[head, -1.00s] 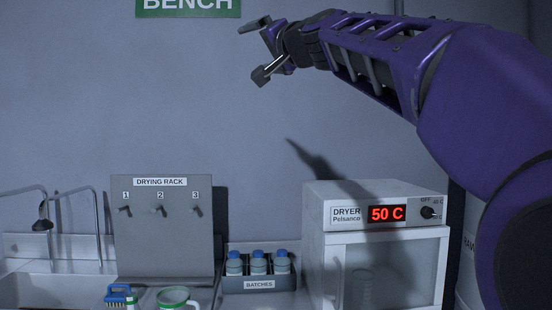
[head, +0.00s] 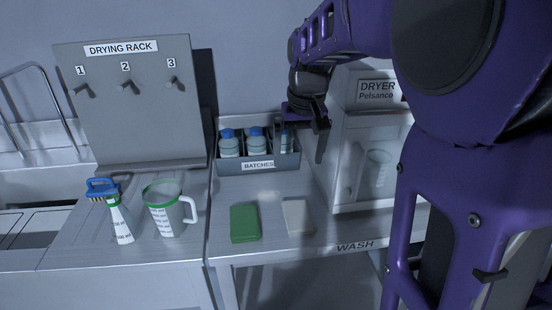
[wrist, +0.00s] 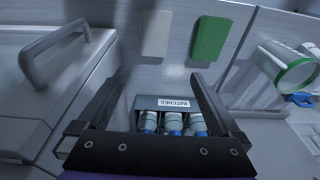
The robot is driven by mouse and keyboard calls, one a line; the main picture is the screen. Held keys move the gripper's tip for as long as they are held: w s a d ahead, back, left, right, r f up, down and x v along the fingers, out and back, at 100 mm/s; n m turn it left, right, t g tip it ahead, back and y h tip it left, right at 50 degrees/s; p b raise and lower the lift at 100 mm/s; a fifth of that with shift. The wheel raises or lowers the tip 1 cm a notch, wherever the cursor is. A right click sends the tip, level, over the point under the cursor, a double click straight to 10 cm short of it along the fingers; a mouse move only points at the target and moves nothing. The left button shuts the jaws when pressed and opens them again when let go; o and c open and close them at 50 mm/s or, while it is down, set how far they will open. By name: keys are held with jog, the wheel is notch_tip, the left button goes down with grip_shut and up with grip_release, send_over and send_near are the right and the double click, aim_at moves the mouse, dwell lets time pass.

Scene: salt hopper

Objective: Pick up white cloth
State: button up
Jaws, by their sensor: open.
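The white cloth (head: 298,217) lies flat on the bench in the head view, right of a green cloth (head: 244,223) and left of the dryer. The white cloth also shows in the wrist view (wrist: 156,34), beyond my fingertips and near the top edge. My gripper (head: 305,140) is above the bench by the right end of the batches bin, pointing down, higher than the cloth. In the wrist view my gripper (wrist: 150,80) has its two fingers wide apart with nothing between them.
The batches bin (head: 258,162) with blue-capped bottles stands behind the cloths. The dryer (head: 385,130) is close on the right. A green-rimmed jug (head: 166,212), a conical flask (head: 120,222) and a blue brush (head: 101,187) stand left. The bench in front of the bin is mostly clear.

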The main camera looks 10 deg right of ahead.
jog(key=b, duration=0.2)
send_over(298, 214)
jog(key=f, duration=1.3)
jog(key=shift+s+a, duration=0.2)
jog(key=shift+s, duration=0.2)
jog(key=shift+w+d+f, duration=0.1)
jog(key=shift+w+f, duration=0.05)
jog(key=shift+f, duration=1.15)
jog(key=shift+w+d+f, duration=0.1)
jog(key=shift+w+f, duration=0.05)
jog(key=shift+f, duration=1.15)
jog(key=c, duration=1.2)
jog(key=shift+o, duration=0.2)
jog(key=shift+r, duration=0.1)
notch_tip(298, 214, up, 10)
jog(key=p, duration=0.1)
